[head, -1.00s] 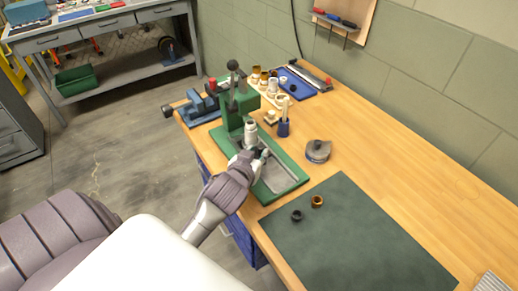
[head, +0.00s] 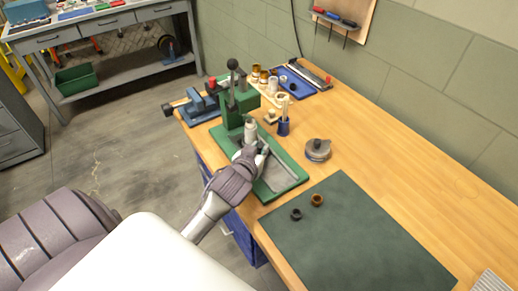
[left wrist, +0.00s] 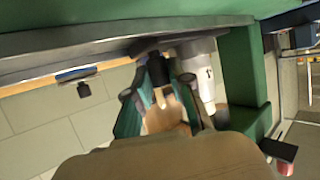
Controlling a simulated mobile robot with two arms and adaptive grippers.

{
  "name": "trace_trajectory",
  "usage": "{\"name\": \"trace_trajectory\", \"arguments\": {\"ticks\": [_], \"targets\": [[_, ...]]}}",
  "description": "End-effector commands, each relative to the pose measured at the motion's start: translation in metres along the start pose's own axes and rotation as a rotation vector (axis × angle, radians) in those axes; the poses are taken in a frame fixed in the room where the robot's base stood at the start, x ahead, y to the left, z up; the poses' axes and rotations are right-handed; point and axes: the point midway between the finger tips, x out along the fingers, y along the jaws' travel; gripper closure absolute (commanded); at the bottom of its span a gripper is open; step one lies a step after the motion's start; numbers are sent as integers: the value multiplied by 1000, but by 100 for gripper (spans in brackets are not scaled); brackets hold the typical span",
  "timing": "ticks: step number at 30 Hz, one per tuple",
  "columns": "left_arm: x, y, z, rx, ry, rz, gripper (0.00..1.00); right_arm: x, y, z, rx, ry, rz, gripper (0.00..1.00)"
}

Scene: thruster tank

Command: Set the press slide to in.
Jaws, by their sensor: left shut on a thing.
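The green press (head: 238,103) stands on the left edge of the wooden bench, with a long green base (head: 292,183). The grey press slide (head: 275,181) lies along this base, in front of the column. My left gripper (head: 262,153) is low over the slide, close to the pale ram (head: 250,131). In the left wrist view my left gripper (left wrist: 160,98) is shut on a small dark part (left wrist: 157,66) under the grey slide, seemingly its handle. My fingers partly hide that part. My right gripper is not in view.
A dark green mat (head: 350,235) with two small rings lies at the front. A round grey metal piece (head: 318,149) stands right of the press. A blue vise (head: 200,106) and several small parts are behind.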

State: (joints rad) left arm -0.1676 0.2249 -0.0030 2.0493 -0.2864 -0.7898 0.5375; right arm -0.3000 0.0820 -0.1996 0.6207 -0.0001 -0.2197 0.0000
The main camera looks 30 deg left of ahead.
Motion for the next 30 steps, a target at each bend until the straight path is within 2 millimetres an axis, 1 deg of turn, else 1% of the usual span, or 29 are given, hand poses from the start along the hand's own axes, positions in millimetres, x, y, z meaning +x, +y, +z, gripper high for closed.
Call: {"name": "trace_trajectory", "arguments": {"ticks": [2,5,10,18,19,20,21,30], "targets": [[1,-1,-1,0,0,0,100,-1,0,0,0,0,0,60],[6,-8,-4,2,0,0,100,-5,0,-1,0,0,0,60],[20,-28,-11,1,0,-1,100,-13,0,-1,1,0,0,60],[22,-31,-10,1,3,-3,100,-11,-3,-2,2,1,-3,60],[22,-31,-10,1,3,-3,75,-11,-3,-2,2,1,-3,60],[22,-31,-10,1,3,-3,70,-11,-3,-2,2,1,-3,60],[22,-31,-10,1,3,-3,67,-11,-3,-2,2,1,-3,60],[20,-30,-9,0,0,-1,67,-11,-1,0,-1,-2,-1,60]]}}
